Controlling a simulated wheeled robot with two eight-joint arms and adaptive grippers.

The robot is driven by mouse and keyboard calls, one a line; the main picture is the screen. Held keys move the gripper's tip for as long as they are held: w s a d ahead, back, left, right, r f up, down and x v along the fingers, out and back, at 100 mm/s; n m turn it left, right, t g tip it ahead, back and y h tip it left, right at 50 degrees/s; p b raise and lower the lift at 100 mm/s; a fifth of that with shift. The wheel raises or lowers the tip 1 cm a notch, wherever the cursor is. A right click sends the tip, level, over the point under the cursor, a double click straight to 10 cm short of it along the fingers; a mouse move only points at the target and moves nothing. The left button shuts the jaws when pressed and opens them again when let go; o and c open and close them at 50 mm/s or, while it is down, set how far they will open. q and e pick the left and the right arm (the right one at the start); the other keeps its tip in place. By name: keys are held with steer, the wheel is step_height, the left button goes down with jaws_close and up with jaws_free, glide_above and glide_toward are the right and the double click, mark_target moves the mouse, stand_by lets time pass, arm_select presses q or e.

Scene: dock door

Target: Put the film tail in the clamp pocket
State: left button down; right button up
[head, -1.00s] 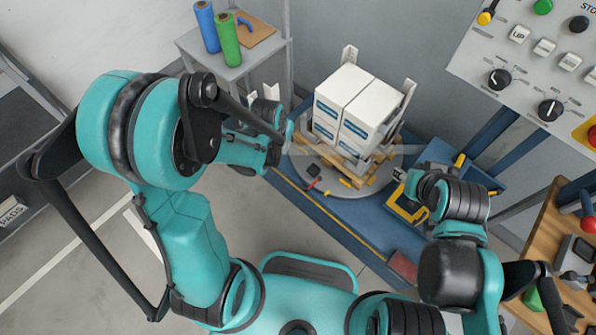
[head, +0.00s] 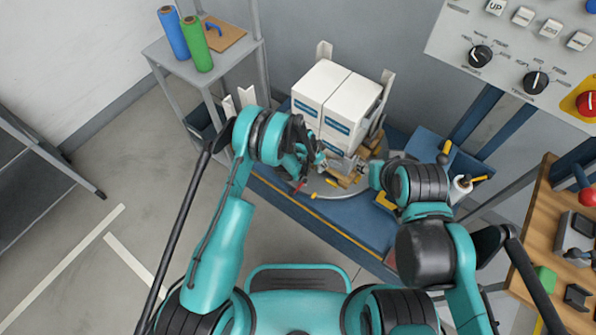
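My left gripper (head: 314,160) is beside the lower left of the stacked white boxes (head: 336,100). My arm partly covers it, and its fingers are too small to read. My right gripper (head: 376,174) is at the right of the load, low by the pallet (head: 347,181); its fingertips are largely hidden. No clear film tail is visible between the grippers. A thin pale curved strip (head: 330,196) shows at the turntable's front; I cannot tell whether it is film. A small red part (head: 299,186), possibly of the clamp, shows just below my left gripper. No pocket is discernible.
A white roll (head: 460,187) stands at the right by the blue machine. A grey shelf (head: 214,52) holds blue and green rolls at the back left. The control panel (head: 520,55) and wooden bench (head: 548,240) border the right.

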arm_select(q)
steer(key=w+a+f+b, duration=0.1)
steer(key=a+f, duration=0.2)
steer(key=w+a+f+b, duration=0.1)
steer(key=a+f+b, duration=0.1)
steer(key=a+f, duration=0.1)
steer(key=w+a+f+b, duration=0.1)
steer(key=a+f+b, duration=0.1)
steer(key=a+f, duration=0.1)
steer(key=shift+w+a+f, duration=0.1)
steer(key=shift+w+f, duration=0.3)
steer(key=shift+f, duration=0.15)
steer(key=shift+r, duration=0.15)
steer(key=shift+f, duration=0.2)
steer(key=c, duration=1.4)
jaws_free()
steer(key=shift+r, duration=0.1)
